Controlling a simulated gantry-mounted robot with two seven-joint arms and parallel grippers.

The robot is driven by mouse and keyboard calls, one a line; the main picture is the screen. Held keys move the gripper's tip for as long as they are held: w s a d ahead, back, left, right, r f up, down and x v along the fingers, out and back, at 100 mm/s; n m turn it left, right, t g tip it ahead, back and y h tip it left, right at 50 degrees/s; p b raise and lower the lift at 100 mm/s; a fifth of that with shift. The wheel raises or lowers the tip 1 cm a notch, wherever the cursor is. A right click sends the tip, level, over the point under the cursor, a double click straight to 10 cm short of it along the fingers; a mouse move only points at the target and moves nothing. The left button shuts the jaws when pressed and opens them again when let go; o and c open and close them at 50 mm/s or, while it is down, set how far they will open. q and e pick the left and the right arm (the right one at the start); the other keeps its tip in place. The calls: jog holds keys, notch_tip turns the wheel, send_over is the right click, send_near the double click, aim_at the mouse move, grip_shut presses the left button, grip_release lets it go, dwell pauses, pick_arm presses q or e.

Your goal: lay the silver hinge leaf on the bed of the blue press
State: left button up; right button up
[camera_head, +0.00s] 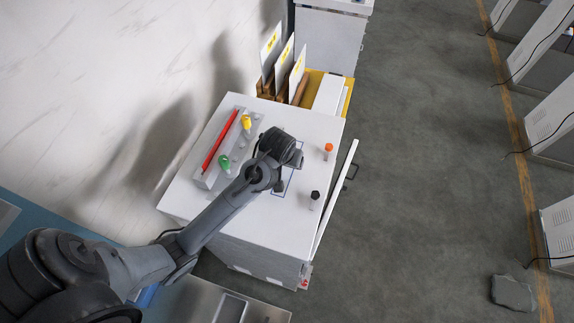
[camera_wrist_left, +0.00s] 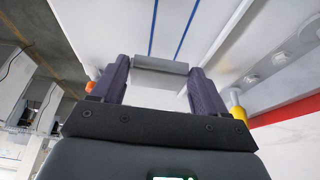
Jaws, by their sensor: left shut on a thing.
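My left gripper (camera_head: 289,171) is above the white cabinet top, over a blue rectangular outline (camera_head: 291,186). In the left wrist view its two dark fingers (camera_wrist_left: 160,80) are shut on a silver-grey flat piece, the hinge leaf (camera_wrist_left: 160,66). Blue lines on the white surface show past the leaf. In the head view the leaf is mostly hidden by the hand. A small blue thing (camera_head: 147,296) shows under my left arm at the lower left; I cannot tell whether it is the blue press. My right gripper is not in view.
On the cabinet top (camera_head: 262,118) stand a rack with a red bar (camera_head: 219,140), yellow (camera_head: 246,122) and green (camera_head: 224,160) knobs, an orange-topped peg (camera_head: 328,147) and a black-topped peg (camera_head: 315,195). Upright white panels (camera_head: 284,60) stand behind. A metal counter (camera_head: 262,313) is in front.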

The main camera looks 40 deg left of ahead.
aim_at(288, 170)
pick_arm(q)
notch_tip(288, 170, down, 3)
jog(key=shift+f+p, duration=0.15)
jog(key=shift+p, duration=0.5)
jog(key=shift+f, duration=0.4)
jog(key=shift+f, duration=0.15)
jog(key=o, duration=1.1)
jog(key=shift+r, duration=0.2)
jog(key=b+v, duration=0.2)
jog(key=v, duration=0.8)
jog(key=shift+b+v, duration=0.3)
jog(key=shift+v, duration=0.7)
jog(key=c, duration=0.5)
